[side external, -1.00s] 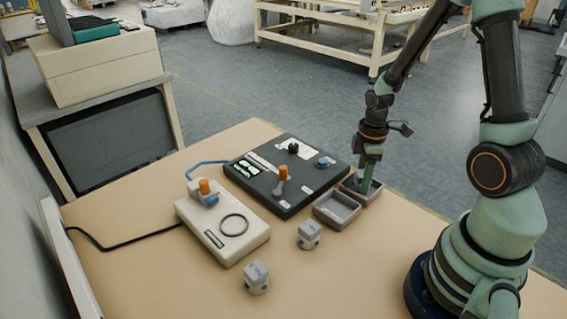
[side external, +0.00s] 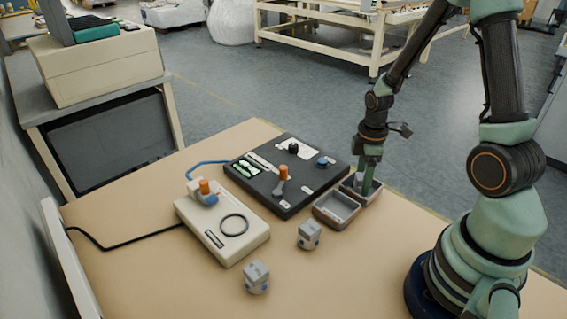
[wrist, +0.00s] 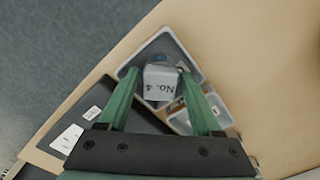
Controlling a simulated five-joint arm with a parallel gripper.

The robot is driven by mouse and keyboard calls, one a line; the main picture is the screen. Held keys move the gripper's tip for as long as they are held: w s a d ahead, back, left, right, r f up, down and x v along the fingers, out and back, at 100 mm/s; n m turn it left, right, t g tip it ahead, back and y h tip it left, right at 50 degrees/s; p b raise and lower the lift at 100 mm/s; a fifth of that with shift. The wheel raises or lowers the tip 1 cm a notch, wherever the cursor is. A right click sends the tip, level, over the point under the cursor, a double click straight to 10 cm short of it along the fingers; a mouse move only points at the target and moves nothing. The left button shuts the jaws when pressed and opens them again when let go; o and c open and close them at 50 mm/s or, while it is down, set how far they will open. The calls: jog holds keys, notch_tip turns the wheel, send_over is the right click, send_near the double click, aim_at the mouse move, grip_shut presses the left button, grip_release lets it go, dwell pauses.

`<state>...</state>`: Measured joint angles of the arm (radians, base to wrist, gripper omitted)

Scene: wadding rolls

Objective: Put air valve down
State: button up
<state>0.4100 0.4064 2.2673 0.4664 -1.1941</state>
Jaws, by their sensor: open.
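The air valve, a grey block marked "No. 4" (wrist: 160,80), sits in a grey tray (wrist: 148,46) in the wrist view. A bit of blue shows at its far end. My gripper (wrist: 160,73) is open, with one green finger on each side of the block. Whether either finger touches it I cannot tell. In the side view my gripper (side external: 367,185) reaches down into the farther tray, and the block is hidden there.
A second tray (side external: 337,210) adjoins it. Two similar grey blocks (side external: 309,235) (side external: 256,277) stand on the tan table. A black panel (side external: 260,187) with an orange-topped lever and a cream box (side external: 212,242) with a ring lie left of the trays. The table's front is mostly clear.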

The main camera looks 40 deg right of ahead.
notch_tip(320, 180, up, 12)
jog(key=s+a+r+m+t, duration=0.1)
jog(key=a+r+m+t, duration=0.4)
jog(key=a+r+m, duration=0.4)
jog(key=shift+a+r+t, duration=0.3)
jog(key=shift+a+r, duration=0.8)
jog(key=shift+a, duration=0.8)
